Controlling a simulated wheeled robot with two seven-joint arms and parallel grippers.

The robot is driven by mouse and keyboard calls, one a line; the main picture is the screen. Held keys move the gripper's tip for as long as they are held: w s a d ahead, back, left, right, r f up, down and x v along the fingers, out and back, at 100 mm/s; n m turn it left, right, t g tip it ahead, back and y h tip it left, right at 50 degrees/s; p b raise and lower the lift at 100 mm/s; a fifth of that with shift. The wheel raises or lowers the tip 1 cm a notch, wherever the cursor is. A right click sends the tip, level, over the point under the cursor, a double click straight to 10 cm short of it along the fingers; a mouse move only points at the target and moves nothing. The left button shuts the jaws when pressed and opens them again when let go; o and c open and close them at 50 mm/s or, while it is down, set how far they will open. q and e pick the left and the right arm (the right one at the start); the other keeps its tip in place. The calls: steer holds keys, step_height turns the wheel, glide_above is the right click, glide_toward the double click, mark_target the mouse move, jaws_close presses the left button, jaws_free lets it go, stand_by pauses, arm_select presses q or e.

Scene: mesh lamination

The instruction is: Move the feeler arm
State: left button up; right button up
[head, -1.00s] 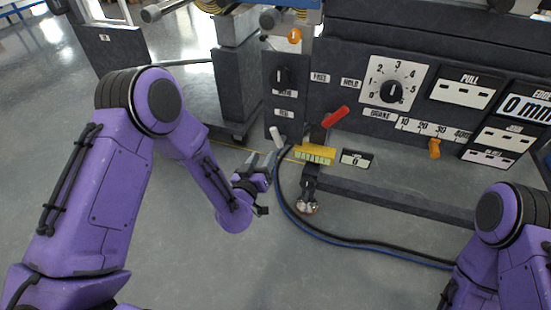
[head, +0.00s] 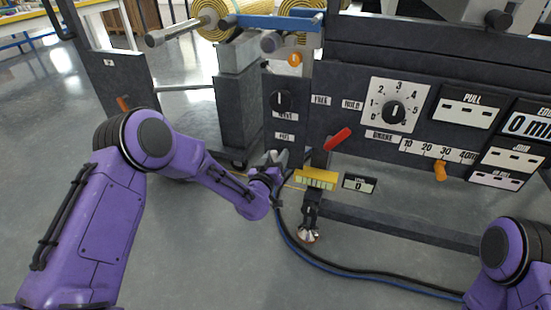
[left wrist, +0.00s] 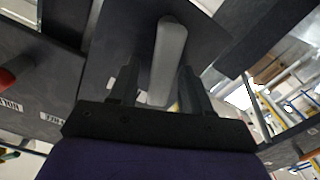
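A pale grey lever with a rounded end, which I take for the feeler arm (left wrist: 170,55), shows in the left wrist view against a dark panel. My left gripper (head: 277,158) is at the lower left corner of the machine's front. In the left wrist view, its two dark fingers (left wrist: 159,68) stand apart on either side of the lever, with a gap visible on the left. I cannot tell how deep the lever lies between them. In the head view the gripper hides the lever. My right gripper is out of view; only its arm shows at lower right.
A red handle (head: 338,138) and a yellow block (head: 316,179) are just right of my left gripper. A brake dial (head: 394,112) and an orange pointer (head: 440,170) are farther right. A blue and black hose (head: 350,272) runs along the floor. Open floor lies in front.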

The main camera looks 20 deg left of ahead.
arm_select(q)
jaws_close()
